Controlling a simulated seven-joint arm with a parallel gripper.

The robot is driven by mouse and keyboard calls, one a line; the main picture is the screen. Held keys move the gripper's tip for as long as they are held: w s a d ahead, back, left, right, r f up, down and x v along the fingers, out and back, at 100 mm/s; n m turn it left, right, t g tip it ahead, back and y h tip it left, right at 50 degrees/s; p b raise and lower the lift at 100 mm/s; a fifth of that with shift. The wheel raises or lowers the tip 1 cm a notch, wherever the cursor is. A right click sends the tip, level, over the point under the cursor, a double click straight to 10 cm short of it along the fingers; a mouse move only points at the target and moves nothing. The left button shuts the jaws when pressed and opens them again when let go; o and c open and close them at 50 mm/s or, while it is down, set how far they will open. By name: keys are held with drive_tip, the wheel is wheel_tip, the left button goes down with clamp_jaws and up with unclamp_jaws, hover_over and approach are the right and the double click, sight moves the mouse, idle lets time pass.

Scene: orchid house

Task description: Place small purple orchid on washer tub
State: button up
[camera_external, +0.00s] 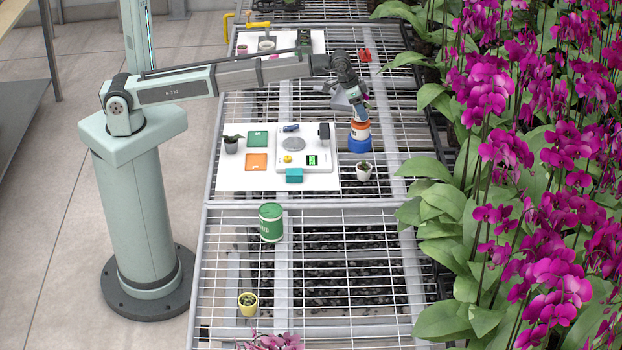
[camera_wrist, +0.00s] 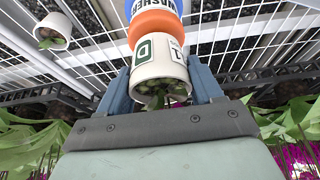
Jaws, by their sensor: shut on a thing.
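My gripper (camera_wrist: 163,88) is shut on a white pot (camera_wrist: 158,62) with dark markings, one finger on each side. Soil and green bits show in the pot's mouth; no purple flower is visible in it. In the external view the pot (camera_external: 361,124) is directly over the orange and blue tub (camera_external: 360,145), which stands on the bench. In the wrist view the tub (camera_wrist: 155,22) is right behind the pot. I see no gap between them, but cannot tell if the pot's weight rests on it.
A second white pot (camera_external: 363,171) with a small plant stands just in front of the tub. A white board (camera_external: 232,183) with a device and a dark pot lies to the left. A green can (camera_external: 271,222) stands nearer. Tall magenta orchids (camera_external: 490,95) line the right side.

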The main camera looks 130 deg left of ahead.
drive_tip(key=shift+f, duration=0.3)
drive_tip(key=shift+f, duration=0.1)
drive_tip(key=o, duration=1.2)
drive_tip(key=shift+c, duration=0.2)
drive_tip(key=v, duration=1.2)
